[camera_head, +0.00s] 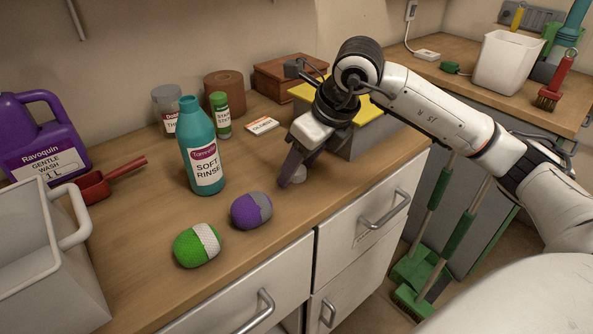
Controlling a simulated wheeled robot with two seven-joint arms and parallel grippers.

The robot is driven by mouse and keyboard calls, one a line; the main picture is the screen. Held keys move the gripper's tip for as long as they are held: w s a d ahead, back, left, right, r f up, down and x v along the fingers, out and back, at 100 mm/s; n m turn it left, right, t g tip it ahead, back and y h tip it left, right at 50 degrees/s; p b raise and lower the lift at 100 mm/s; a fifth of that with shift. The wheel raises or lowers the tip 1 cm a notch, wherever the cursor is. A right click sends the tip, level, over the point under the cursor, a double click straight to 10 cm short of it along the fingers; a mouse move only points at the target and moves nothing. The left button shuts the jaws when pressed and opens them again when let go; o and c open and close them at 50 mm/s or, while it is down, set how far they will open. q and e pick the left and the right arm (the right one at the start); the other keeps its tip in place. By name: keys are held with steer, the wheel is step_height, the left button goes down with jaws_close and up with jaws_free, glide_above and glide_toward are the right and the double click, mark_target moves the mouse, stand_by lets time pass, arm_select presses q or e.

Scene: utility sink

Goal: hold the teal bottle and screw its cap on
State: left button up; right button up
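The teal bottle (203,146), labelled "Soft Rinse", stands upright on the wooden counter with a bare, open-looking neck. A small pale grey round piece, which looks like the cap (299,175), is at the counter's front right. My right gripper (292,172) points down at this piece, its dark fingers right over or beside it. I cannot tell whether the fingers are closed on it, because they partly hide it. The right gripper is well to the right of the bottle. My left gripper is not in view.
A green-white sponge (196,245) and a purple-grey one (251,210) lie in front of the bottle. A red scoop (104,183), purple jug (40,138) and grey bin (45,260) are left.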

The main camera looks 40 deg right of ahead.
mark_target(300, 170)
steer(key=c, duration=1.1)
steer(key=shift+c, duration=0.2)
step_height(300, 170, up, 10)
steer(key=p, duration=0.1)
